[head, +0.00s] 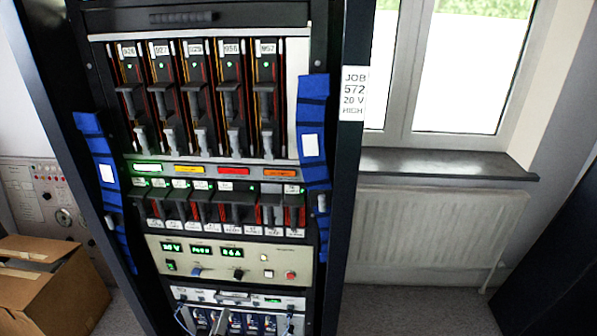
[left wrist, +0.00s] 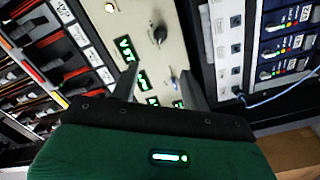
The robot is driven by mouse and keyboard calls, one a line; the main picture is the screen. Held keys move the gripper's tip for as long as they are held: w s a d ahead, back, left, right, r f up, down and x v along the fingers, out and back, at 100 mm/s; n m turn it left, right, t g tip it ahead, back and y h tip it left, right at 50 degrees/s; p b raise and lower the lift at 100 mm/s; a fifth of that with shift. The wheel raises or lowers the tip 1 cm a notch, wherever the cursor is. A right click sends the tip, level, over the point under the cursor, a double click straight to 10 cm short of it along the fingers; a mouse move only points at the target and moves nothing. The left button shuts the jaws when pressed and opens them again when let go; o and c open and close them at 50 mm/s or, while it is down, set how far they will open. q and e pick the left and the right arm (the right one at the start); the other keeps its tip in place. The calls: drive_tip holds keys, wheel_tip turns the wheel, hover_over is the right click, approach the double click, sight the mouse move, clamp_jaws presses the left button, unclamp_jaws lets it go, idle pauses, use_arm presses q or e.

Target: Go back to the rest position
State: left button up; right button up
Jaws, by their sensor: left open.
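My left gripper (left wrist: 158,70) shows in the left wrist view with its two dark fingers apart and nothing between them. Its dark green body fills the bottom of that view. The fingers point at the beige panel (left wrist: 140,30) with green displays and a knob; I cannot tell whether they touch it. In the head view only a grey part, perhaps of this gripper, shows at the bottom edge, in front of the lowest unit of the rack. My right gripper is in neither view.
A tall dark rack (head: 353,180) holds rows of modules, with the beige panel (head: 228,262) below them. Blue straps (head: 313,130) hang at both sides. A cardboard box (head: 50,290) stands at the left. A radiator (head: 430,235) is under the window. Floor (head: 410,312) shows clear right of the rack.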

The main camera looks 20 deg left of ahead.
use_arm(q)
drive_tip(key=s+d+f+m+g+h, duration=0.2)
drive_tip(key=s+d+f+m+g, duration=0.15)
drive_tip(key=f, duration=0.75)
drive_tip(key=s+d+f+m+g+h, duration=0.1)
drive_tip(key=s+d+f+m+g, duration=0.3)
drive_tip(key=f, duration=0.8)
drive_tip(key=s+d+f+m+g+h, duration=0.15)
drive_tip(key=s+f, duration=0.35)
drive_tip(key=f, duration=0.6)
drive_tip(key=s+f+m+g, duration=0.2)
drive_tip(key=s+f, duration=0.3)
drive_tip(key=s, duration=0.3)
drive_tip(key=s+a+f+m+g, duration=0.1)
drive_tip(key=s+f+m+g, duration=0.2)
drive_tip(key=s+f, duration=0.2)
drive_tip(key=s+f+m+g, duration=0.2)
drive_tip(key=s+f, duration=0.3)
drive_tip(key=s, duration=0.7)
drive_tip(key=shift+a+f+m, duration=0.2)
drive_tip(key=shift+m, duration=0.5)
drive_tip(key=shift+c, duration=0.5)
